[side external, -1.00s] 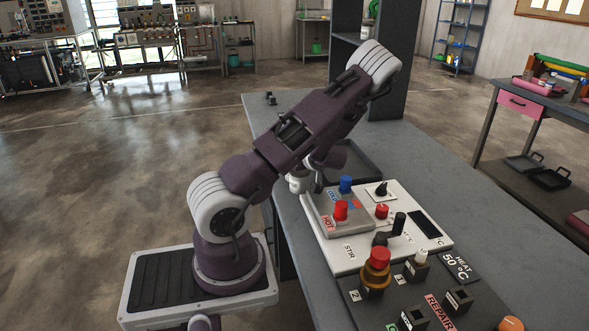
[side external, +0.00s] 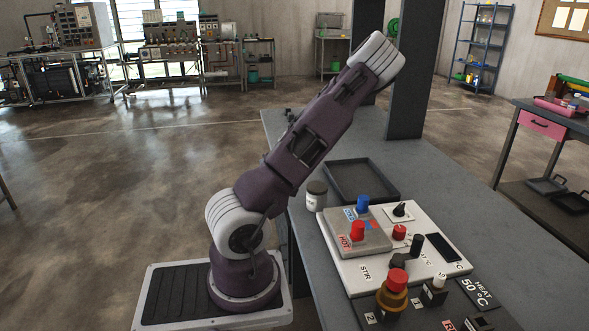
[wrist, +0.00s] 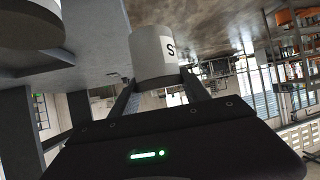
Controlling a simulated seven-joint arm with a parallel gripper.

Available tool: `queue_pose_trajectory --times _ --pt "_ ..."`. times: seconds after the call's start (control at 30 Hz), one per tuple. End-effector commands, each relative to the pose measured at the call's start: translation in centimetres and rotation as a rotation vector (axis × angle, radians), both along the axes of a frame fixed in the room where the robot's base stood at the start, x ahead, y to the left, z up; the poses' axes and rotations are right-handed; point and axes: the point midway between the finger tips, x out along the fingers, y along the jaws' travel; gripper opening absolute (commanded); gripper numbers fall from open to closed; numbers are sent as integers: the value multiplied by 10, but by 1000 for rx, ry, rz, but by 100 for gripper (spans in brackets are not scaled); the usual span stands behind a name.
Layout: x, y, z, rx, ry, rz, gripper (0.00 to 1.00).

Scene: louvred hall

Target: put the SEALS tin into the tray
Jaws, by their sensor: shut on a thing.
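In the wrist view, my gripper (wrist: 161,88) is shut on a white cylindrical tin (wrist: 152,52) between its two fingers. A black "S" shows at the edge of its label; the rest of the word is turned out of sight. In the side external view, my gripper and the held tin are hidden behind my arm. The dark, shallow rectangular tray (side external: 362,179) lies on the grey table, and its visible floor is empty.
A jar-like tin (side external: 316,196) with a dark lid stands left of the tray; its label is unreadable. A white control panel (side external: 365,272) with red and blue knobs is in front of the tray. A dark pillar (side external: 408,80) rises behind. The table right of the tray is clear.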

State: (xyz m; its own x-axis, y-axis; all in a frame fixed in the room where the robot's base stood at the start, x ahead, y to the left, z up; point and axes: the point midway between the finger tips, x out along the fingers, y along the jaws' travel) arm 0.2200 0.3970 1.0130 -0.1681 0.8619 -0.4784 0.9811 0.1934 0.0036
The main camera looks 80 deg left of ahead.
Motion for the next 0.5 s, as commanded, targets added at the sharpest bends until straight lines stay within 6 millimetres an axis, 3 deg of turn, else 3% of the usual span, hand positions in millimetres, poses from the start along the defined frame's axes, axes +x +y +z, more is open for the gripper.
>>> queue_pose_trajectory --times 0.2,0.3,0.37,0.5 --pt "-25 0 14 3 5 3 6" --pt "-24 3 15 1 3 -12 6" --pt "-16 9 12 -1 4 -42 6" --pt "30 33 1 0 3 -177 6"
